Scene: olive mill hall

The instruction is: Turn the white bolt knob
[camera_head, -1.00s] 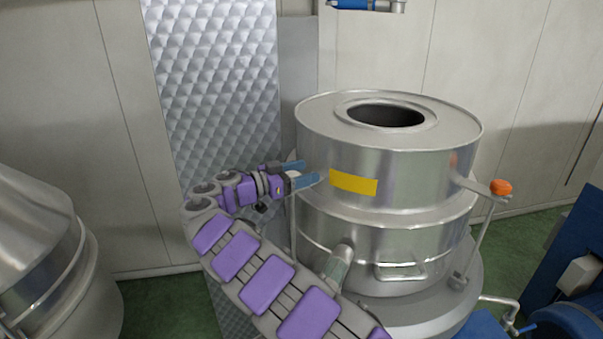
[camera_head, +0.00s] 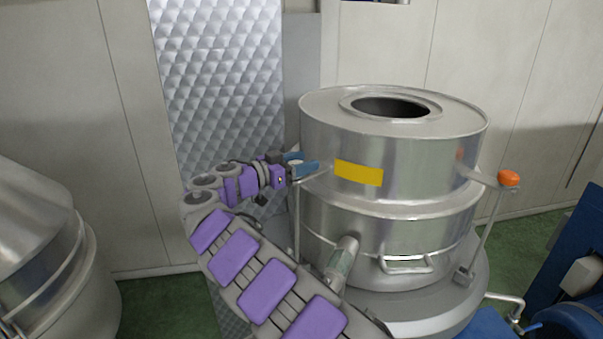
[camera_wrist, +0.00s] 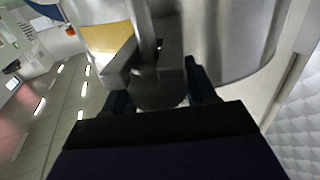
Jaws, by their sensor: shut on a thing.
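The white bolt knob (camera_head: 294,157) shows only as a small pale patch at the left side of the steel vessel (camera_head: 400,215); my fingers hide most of it. My gripper (camera_head: 307,166), with blue fingers, reaches it from the left and is shut on it. In the wrist view the knob (camera_wrist: 158,92) looks grey in shadow between my two dark fingers (camera_wrist: 160,95). A metal bar runs from it towards the vessel wall. A thin upright rod (camera_head: 297,225) stands below the knob.
A yellow label (camera_head: 358,173) is on the vessel, just right of my gripper. An orange knob (camera_head: 508,178) sits on a similar bolt at the right. A handle (camera_head: 405,265) and a short pipe (camera_head: 342,262) stick out in front. Another steel vessel (camera_head: 40,255) stands at left.

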